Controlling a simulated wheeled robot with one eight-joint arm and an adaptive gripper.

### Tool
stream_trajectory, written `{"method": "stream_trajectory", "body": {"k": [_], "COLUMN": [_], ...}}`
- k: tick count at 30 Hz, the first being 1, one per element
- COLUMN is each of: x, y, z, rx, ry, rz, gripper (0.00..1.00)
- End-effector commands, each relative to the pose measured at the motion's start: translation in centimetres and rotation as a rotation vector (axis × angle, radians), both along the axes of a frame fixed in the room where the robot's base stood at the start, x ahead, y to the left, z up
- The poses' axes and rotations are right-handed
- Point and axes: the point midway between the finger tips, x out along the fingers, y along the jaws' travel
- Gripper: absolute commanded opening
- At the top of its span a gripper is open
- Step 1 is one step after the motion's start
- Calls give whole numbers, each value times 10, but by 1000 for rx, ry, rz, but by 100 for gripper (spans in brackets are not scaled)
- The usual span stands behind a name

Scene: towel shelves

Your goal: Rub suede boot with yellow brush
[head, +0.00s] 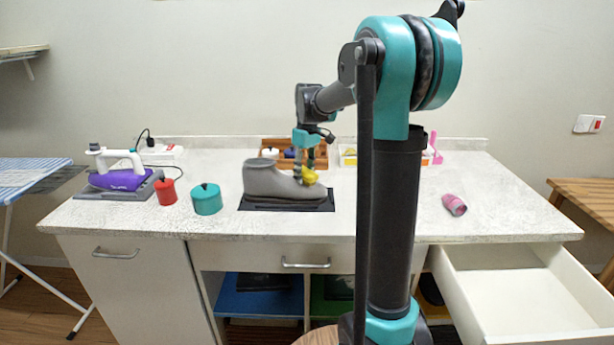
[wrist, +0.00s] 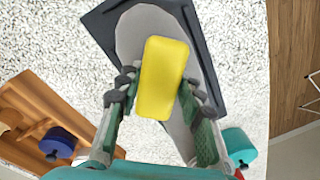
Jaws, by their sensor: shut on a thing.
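The grey suede boot (head: 268,182) stands on a dark mat (head: 285,207) in the middle of the counter. My gripper (head: 304,168) is over the right part of the boot. It is shut on the yellow brush (head: 309,175). In the wrist view the yellow brush (wrist: 163,78) sits between the fingers of my gripper (wrist: 160,98) and covers part of the boot (wrist: 140,25). The dark mat (wrist: 205,70) shows around the boot there. The underside of the brush is hidden, so I cannot tell whether it touches the boot.
A teal pot (head: 206,199) and a red pot (head: 166,191) stand left of the boot. A purple iron (head: 118,179) is at the far left. A wooden box (head: 318,153) stands behind. A pink roll (head: 455,204) lies at right, above an open drawer (head: 515,290).

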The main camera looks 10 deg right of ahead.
Motion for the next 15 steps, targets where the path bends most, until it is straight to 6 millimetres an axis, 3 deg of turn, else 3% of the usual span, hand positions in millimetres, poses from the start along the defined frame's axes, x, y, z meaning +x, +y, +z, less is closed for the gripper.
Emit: {"method": "stream_trajectory", "body": {"k": [1,15], "x": [1,-2], "y": [7,-3], "z": [4,47], "rx": [12,7], "ry": [-4,0], "rz": [6,5], "gripper": [0,0]}}
